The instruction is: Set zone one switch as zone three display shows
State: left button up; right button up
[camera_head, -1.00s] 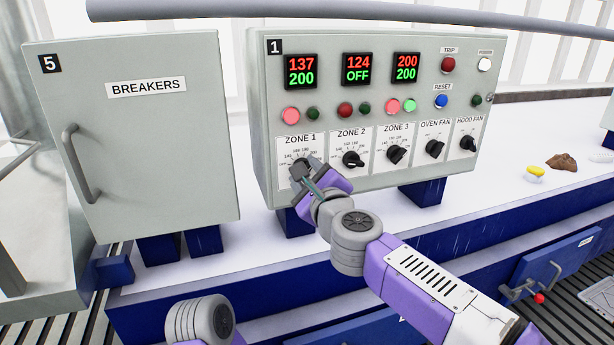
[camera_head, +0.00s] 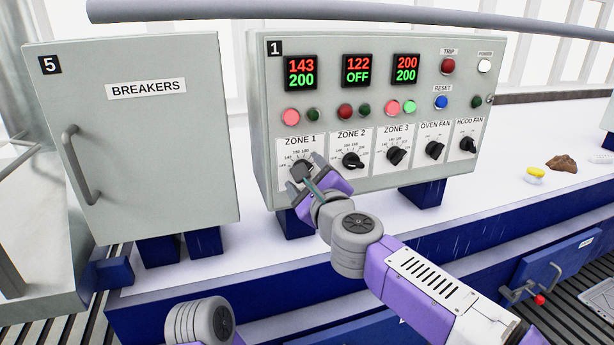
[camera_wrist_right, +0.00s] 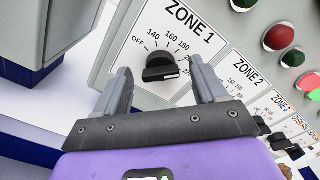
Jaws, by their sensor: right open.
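The zone one switch is a black knob (camera_wrist_right: 162,68) under the ZONE 1 label on the grey panel; it also shows in the head view (camera_head: 301,170), partly hidden. A white mark on it faces right in the wrist view, toward the high end of its scale. The zone three display (camera_head: 406,68) reads 200 in red over 200 in green. The zone one display (camera_head: 300,73) reads 143 over 200. My right gripper (camera_head: 307,180) is open, just in front of the knob, with its fingers apart on either side in the wrist view (camera_wrist_right: 165,88). My left gripper is out of view.
The zone two display (camera_head: 357,71) reads 122 over OFF. The zone two knob (camera_head: 353,160) and other knobs sit to the right. A breakers cabinet (camera_head: 150,150) with a handle stands left of the panel, with a gap between.

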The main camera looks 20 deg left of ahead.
jog(key=b+v, duration=0.1)
jog(key=v, duration=0.6)
jog(key=shift+s+d+b, duration=0.15)
jog(key=shift+s+b, duration=0.05)
jog(key=shift+b, duration=0.1)
